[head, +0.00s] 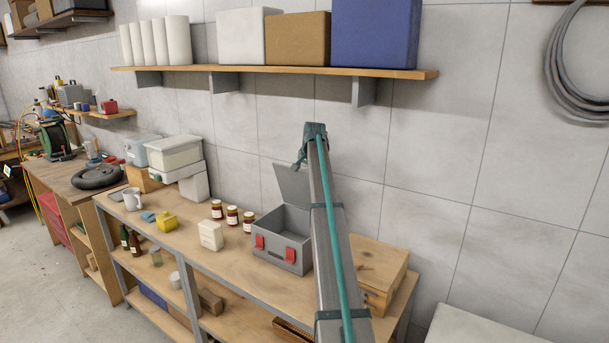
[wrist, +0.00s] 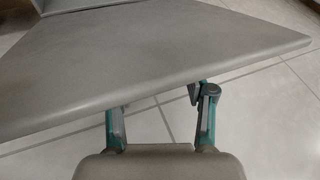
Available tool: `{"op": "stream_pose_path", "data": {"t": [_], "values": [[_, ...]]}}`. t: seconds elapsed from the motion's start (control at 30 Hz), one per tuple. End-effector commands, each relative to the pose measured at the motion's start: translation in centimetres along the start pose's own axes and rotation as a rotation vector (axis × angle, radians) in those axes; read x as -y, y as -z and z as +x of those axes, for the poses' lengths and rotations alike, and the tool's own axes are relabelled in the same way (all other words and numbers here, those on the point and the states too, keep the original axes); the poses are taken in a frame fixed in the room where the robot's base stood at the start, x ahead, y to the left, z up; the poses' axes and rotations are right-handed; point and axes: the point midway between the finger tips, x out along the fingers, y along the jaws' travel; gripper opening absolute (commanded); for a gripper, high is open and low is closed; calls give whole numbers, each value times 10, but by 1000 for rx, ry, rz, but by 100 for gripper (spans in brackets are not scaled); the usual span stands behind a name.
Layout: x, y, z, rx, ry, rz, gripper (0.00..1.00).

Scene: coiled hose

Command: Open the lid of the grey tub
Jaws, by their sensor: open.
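The grey tub (head: 287,241) with red latches stands on the wooden bench, its inside showing. Its grey lid (head: 294,186) stands raised at the tub's back, partly covered by my arm. In the wrist view the lid (wrist: 150,60) is a broad grey panel across the upper half. My gripper (wrist: 160,108) is open and empty, its two fingers wide apart at the lid's near edge. The left fingertip is hidden by the lid; the right one is close to the edge. I cannot tell whether they touch. The gripper is not clearly visible in the head view.
A wooden box (head: 380,268) stands right of the tub. Several red jars (head: 232,215) and a cream carton (head: 211,235) stand to its left. A wall shelf (head: 270,70) with boxes hangs above. The tiled wall is close behind the bench.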

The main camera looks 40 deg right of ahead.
Motion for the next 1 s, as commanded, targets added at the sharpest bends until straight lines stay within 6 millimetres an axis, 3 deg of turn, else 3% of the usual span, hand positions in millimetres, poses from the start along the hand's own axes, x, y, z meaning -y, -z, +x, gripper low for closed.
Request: {"op": "stream_pose_path", "data": {"t": [0.6, 1.0], "values": [[0, 0, -102, -1, 1, 0, 54], [0, 0, -115, 0, 1, 0, 54]]}}
